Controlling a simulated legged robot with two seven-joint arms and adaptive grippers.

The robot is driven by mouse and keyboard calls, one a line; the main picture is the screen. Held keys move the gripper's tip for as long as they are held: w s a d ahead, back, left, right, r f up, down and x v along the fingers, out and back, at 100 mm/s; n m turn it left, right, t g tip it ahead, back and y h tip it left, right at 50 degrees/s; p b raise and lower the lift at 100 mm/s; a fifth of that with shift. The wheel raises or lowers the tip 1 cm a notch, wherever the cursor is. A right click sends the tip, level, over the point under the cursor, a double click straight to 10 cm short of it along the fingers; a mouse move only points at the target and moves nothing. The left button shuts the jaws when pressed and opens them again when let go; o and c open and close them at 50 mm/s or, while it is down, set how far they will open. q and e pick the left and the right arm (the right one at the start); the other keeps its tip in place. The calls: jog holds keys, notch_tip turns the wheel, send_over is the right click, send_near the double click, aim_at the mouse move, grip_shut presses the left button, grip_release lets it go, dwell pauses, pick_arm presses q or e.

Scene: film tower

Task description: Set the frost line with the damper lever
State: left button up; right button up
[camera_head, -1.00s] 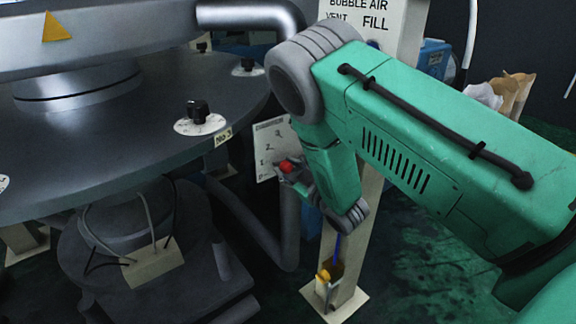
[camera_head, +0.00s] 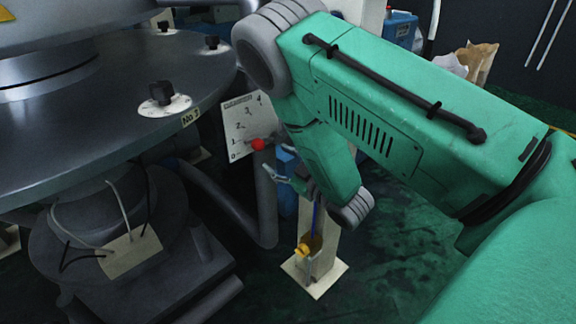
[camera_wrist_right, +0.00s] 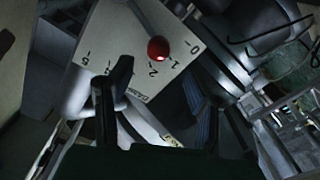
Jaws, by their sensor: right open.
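The damper lever's red knob (camera_head: 257,144) stands in front of a pale scale plate (camera_head: 241,117) marked with numbers, beside its low end near 0 and 1. In the right wrist view the red knob (camera_wrist_right: 158,48) sits on a thin rod over the plate (camera_wrist_right: 105,45), near the 1 and 2 in that picture. My right gripper (camera_head: 285,178) is just below and right of the knob, apart from it. In the right wrist view its two dark fingers (camera_wrist_right: 170,85) are spread with nothing between them. My left gripper is not in view.
A large round dark table (camera_head: 100,130) with black dials (camera_head: 162,93) fills the left. A pale post (camera_head: 318,265) with a yellow part (camera_head: 303,249) stands below my right arm. A dark pipe (camera_head: 267,205) runs behind the gripper. Paper bags (camera_head: 478,60) stand at the back right.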

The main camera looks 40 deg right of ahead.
jog(key=s, duration=0.4)
jog(key=shift+d, duration=0.15)
jog(key=shift+f, duration=0.1)
jog(key=s+a+f+m+g+p, duration=0.2)
jog(key=s+a+f+g, duration=0.1)
jog(key=s, duration=0.6)
jog(key=s+a+f+m+g+h+p, duration=0.1)
jog(key=s+a+f+m+g+p, duration=0.1)
jog(key=s+f+g, duration=0.3)
jog(key=s+a+f+m+g+p, duration=0.1)
jog(key=s+a+f+g+p, duration=0.2)
jog(key=s+g, duration=0.6)
jog(key=s+a+f, duration=0.1)
jog(key=s+f, duration=0.1)
jog(key=s, duration=0.2)
jog(key=shift+s+m+h+p, duration=0.2)
jog(key=shift+m+h+p, duration=0.1)
jog(key=shift+m+p, duration=0.1)
jog(key=shift+w+d+f, duration=0.1)
dwell(1.1)
